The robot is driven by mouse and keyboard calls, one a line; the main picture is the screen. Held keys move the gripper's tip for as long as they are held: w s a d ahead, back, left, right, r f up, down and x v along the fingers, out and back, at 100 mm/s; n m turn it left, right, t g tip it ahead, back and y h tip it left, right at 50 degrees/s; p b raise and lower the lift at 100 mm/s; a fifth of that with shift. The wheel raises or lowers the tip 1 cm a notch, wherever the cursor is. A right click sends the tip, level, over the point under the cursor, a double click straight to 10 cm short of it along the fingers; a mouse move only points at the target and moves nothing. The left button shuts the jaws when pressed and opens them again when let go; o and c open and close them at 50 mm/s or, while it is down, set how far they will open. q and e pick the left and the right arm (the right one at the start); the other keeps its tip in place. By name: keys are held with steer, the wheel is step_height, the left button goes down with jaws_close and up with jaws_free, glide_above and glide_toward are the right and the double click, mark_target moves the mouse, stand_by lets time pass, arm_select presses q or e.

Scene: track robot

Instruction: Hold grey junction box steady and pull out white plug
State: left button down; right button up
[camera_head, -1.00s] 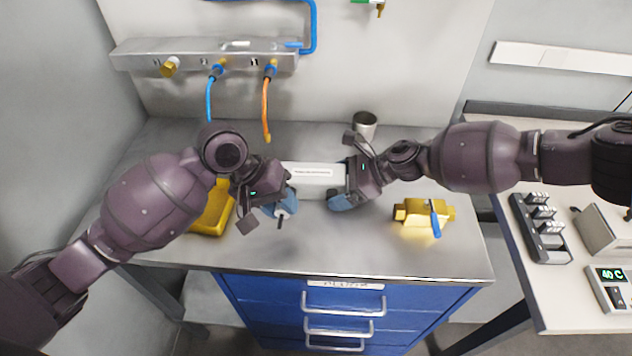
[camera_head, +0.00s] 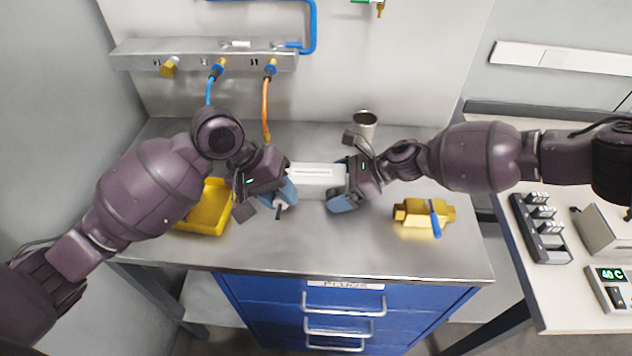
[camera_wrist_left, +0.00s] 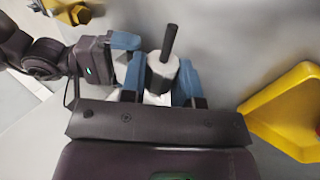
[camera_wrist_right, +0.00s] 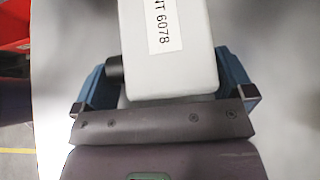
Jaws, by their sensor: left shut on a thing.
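The grey junction box (camera_head: 317,181), pale with a label strip, lies between my two grippers above the middle of the bench. It fills most of the right wrist view (camera_wrist_right: 170,65), with "NT 6078" readable and a black fitting on its left side. My right gripper (camera_head: 340,188) has a finger on either side of the box's right end; whether they press on it is unclear. My left gripper (camera_head: 282,195) is shut on the white plug (camera_wrist_left: 162,77), a short pale cylinder with a black cable stub. The plug's joint with the box is hidden.
A yellow tray (camera_head: 203,229) sits left of my left gripper. A brass valve with a blue handle (camera_head: 423,214) lies to the right. Blue and orange hoses hang from the manifold (camera_head: 135,59). The front of the bench is clear.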

steer(key=shift+d, duration=0.1)
steer(key=v, duration=1.1)
steer(key=shift+d+r, duration=0.3)
arm_select(q)
steer(key=shift+d, duration=0.1)
arm_select(e)
steer(key=shift+d, duration=0.1)
